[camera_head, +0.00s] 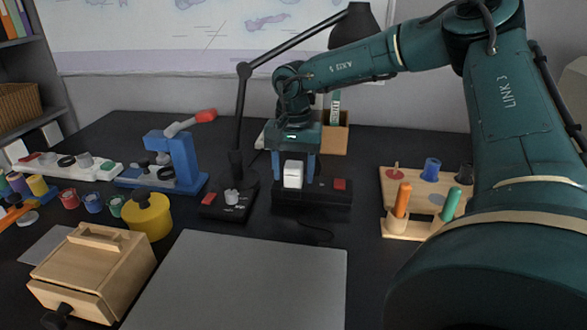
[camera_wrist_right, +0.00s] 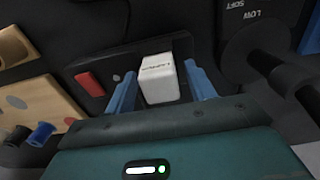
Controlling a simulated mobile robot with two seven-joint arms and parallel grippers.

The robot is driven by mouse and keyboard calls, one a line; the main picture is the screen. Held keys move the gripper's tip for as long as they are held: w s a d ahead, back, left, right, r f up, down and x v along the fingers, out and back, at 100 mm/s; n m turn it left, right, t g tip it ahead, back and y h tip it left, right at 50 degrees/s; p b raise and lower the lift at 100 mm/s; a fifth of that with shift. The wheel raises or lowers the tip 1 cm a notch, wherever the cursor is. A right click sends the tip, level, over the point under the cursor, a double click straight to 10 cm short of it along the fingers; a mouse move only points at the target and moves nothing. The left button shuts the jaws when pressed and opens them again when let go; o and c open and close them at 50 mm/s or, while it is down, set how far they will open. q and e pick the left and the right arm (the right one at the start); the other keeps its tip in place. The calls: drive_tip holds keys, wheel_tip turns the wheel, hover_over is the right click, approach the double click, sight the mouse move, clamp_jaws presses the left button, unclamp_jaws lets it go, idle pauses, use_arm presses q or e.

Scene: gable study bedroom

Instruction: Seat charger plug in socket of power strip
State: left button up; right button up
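The white charger plug (camera_head: 293,176) is upright at the black power strip (camera_head: 325,197), which has a red switch at its right end. My right gripper (camera_head: 293,170) points down, with one blue finger on each side of the plug. Narrow gaps show between fingers and plug, so the gripper looks open around it. In the right wrist view the plug (camera_wrist_right: 160,80) stands between the fingers, over the strip (camera_wrist_right: 105,72). The plug's underside and the socket beneath it are hidden, so I cannot tell how deep it sits. My left gripper is out of view.
A wooden peg tray (camera_head: 405,228) is to the right. A wooden box (camera_head: 95,270), yellow pot (camera_head: 150,215) and blue press (camera_head: 180,165) stand left. A grey mat (camera_head: 240,280) lies clear in front.

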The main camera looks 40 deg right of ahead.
sight(293, 164)
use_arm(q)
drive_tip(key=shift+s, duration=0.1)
use_arm(e)
drive_tip(key=shift+r+p, duration=0.3)
drive_tip(key=shift+p, duration=0.05)
use_arm(q)
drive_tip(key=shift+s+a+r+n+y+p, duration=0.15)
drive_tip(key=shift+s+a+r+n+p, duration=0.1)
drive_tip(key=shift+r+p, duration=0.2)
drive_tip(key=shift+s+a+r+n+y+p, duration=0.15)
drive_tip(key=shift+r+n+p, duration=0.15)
drive_tip(key=shift+p, duration=0.2)
use_arm(e)
wheel_tip(293, 164, up, 12)
drive_tip(key=shift+f, duration=0.15)
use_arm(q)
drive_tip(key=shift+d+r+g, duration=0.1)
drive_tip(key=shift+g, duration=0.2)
